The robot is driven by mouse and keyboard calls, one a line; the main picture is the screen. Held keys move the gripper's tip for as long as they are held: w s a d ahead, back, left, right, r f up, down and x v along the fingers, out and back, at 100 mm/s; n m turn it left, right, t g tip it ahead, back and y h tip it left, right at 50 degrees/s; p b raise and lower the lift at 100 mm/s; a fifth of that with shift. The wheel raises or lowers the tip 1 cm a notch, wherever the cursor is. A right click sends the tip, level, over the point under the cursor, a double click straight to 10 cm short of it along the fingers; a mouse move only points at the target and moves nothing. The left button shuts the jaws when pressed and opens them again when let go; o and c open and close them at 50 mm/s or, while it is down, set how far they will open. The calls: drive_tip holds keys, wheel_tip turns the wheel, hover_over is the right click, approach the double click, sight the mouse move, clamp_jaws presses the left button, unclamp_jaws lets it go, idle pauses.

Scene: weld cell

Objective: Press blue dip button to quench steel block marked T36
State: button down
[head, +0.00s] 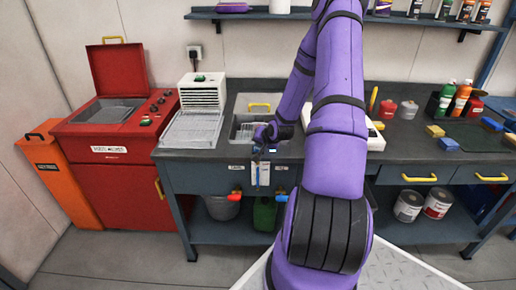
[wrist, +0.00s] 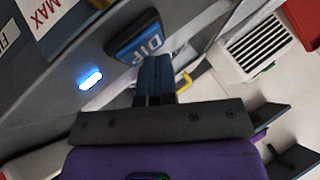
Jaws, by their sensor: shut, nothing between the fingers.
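The blue dip button (wrist: 134,40), lettered DIP and set in a dark frame, shows near the top of the wrist view. My gripper (wrist: 155,66) is shut and empty, its fingertips at the button's lower right edge; I cannot tell whether they touch it. In the head view my gripper (head: 262,143) is at the bench's front edge, before the sink-like quench tank (head: 241,108). My arm hides part of that area. A white-blue light (wrist: 90,78) glows beside the button. I cannot make out the steel block marked T36 in either view.
A red cabinet (head: 105,155) with an open lid and an orange bin (head: 62,180) stand at left. A white slatted unit (head: 203,92) with a rack sits left of the tank; the slatted unit also shows in the wrist view (wrist: 256,46). Bottles (head: 460,97) stand at right.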

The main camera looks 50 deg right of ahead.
drive_tip(key=shift+r, duration=3.45)
